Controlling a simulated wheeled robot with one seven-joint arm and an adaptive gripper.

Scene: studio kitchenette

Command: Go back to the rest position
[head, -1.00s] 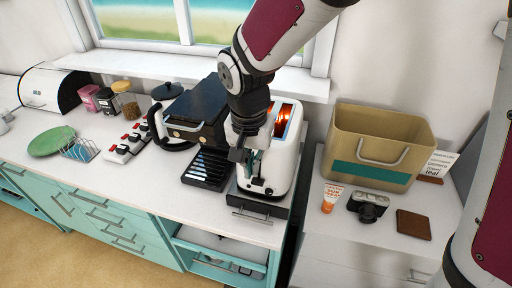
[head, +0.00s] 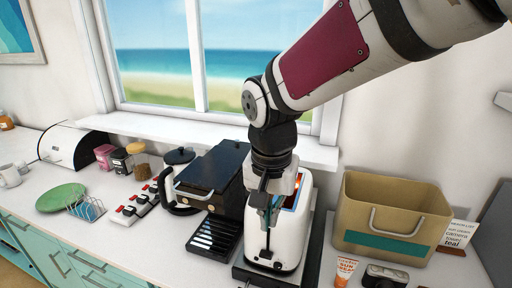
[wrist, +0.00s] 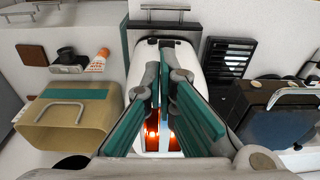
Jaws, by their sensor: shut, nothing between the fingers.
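My gripper (head: 268,218) is in front of and above the white toaster (head: 291,245) in the head view, pointing down. In the wrist view my gripper (wrist: 161,80) shows its teal-padded fingers closed together with nothing between them. The toaster (wrist: 192,54) lies beneath the fingers there, and its slots glow orange. My gripper hides part of the toaster in both views. I cannot tell whether the fingertips touch it.
A black grill appliance (head: 213,176) stands left of the toaster, with a dark slotted tray (head: 215,238). A tan bin (head: 390,205) stands right, near a sunscreen tube (head: 344,271) and camera (head: 385,277). The window (head: 210,55) is behind. A green plate (head: 61,197) lies far left.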

